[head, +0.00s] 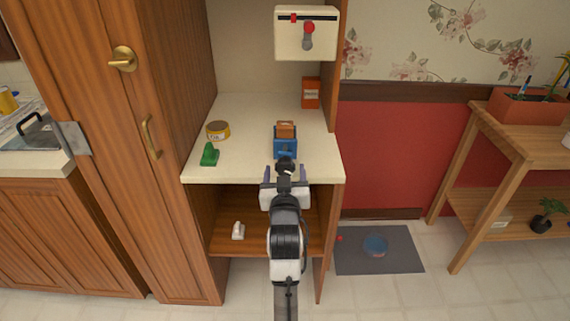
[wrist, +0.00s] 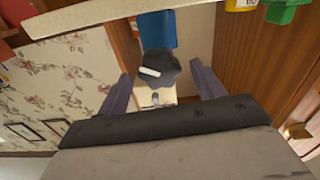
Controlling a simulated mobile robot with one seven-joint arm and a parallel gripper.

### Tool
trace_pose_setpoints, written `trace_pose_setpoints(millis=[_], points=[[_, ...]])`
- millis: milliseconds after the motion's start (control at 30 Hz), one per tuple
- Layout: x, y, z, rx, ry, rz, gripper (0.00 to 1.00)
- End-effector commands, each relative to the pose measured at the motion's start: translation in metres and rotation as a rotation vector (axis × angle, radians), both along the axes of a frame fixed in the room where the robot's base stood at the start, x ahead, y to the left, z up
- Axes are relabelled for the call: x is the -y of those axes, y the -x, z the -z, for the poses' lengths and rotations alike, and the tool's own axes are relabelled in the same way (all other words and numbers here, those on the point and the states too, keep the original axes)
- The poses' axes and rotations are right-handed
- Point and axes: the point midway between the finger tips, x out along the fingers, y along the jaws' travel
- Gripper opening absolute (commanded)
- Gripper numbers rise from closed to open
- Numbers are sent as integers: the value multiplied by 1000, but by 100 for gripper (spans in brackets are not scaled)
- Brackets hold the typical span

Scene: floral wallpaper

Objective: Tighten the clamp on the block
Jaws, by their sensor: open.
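The blue clamp (head: 285,149) stands at the front edge of the cream counter, with the brown-orange block (head: 286,129) at its top and back. Its black knob (head: 285,165) faces me. My gripper (head: 285,175) is open just in front of the knob, with a finger on each side. In the wrist view, the lobed black knob (wrist: 158,68) with a white mark shows between the spread fingers of my gripper (wrist: 159,76). Part of the blue clamp (wrist: 158,30) shows behind it.
On the counter (head: 240,168) are a yellow can (head: 217,130), a green object (head: 209,155) and an orange box (head: 311,93). A white panel with a red-tipped lever (head: 308,35) hangs above. A tall wooden cabinet (head: 165,120) stands left; a white object (head: 238,231) lies on the shelf below.

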Motion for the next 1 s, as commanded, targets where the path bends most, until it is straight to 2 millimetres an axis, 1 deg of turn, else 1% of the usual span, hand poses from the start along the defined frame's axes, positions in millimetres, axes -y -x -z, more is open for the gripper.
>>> trace_pose_setpoints(millis=[33, 100, 200, 300, 533, 567, 800, 900, 1000], points=[[0, -8, -2, 0, 1, 0, 68], [0, -15, -1, -1, 1, 0, 68], [0, -23, -1, 1, 0, 0, 68], [0, -26, 0, 0, 0, 0, 68], [0, -26, 0, 0, 0, 1, 68], [0, -26, 0, 0, 0, 1, 66], [0, -26, 0, 0, 0, 1, 35], [0, -26, 0, 0, 0, 1, 23], [0, -26, 0, 0, -3, 0, 23]])
